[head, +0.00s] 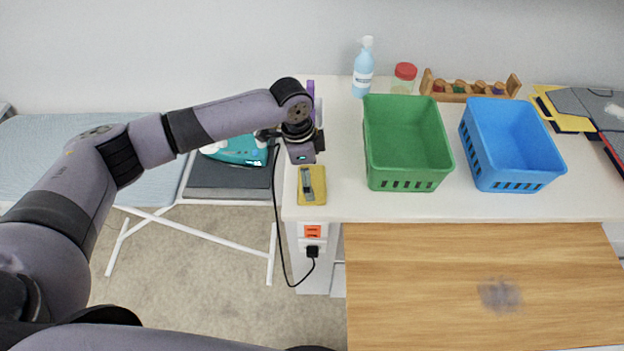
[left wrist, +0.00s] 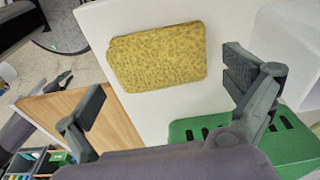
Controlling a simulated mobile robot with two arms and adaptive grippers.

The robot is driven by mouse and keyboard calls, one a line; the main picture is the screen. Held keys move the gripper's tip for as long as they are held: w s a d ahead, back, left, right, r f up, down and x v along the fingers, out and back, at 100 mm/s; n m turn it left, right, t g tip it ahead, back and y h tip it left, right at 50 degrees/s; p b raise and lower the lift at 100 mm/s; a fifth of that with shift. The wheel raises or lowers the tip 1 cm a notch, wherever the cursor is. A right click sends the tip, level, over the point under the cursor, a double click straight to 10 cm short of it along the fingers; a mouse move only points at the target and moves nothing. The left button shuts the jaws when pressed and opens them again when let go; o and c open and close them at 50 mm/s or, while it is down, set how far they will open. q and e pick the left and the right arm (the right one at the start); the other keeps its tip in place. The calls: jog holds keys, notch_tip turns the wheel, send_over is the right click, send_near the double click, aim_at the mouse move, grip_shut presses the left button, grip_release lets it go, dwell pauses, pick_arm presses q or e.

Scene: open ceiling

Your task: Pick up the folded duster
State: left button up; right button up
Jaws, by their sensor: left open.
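The folded duster (head: 320,191) is a flat, mustard-yellow rectangle with rounded corners and a darker speckle. It lies on the white countertop near its left front corner. My left gripper (head: 307,183) is over the duster, pointing down, and partly covers it in the head view. In the left wrist view the whole duster (left wrist: 157,56) shows ahead of my left gripper (left wrist: 168,92), whose two fingers are spread wide with nothing between them. The fingers appear apart from the duster.
A green basket (head: 368,160) and a blue basket (head: 478,158) stand right of the duster. A spray bottle (head: 363,70), a red-lidded jar (head: 404,77) and a wooden rack (head: 470,89) are behind. A teal iron (head: 240,150) sits left on the ironing board (head: 60,150). A black cable (head: 277,230) hangs by the counter's side.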

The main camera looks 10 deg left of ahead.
pick_arm(q)
jog(key=shift+w+d+f, duration=0.1)
jog(key=shift+d+f, duration=0.1)
jog(key=shift+f, duration=1.25)
jog(key=shift+c, duration=0.4)
jog(key=c, duration=0.8)
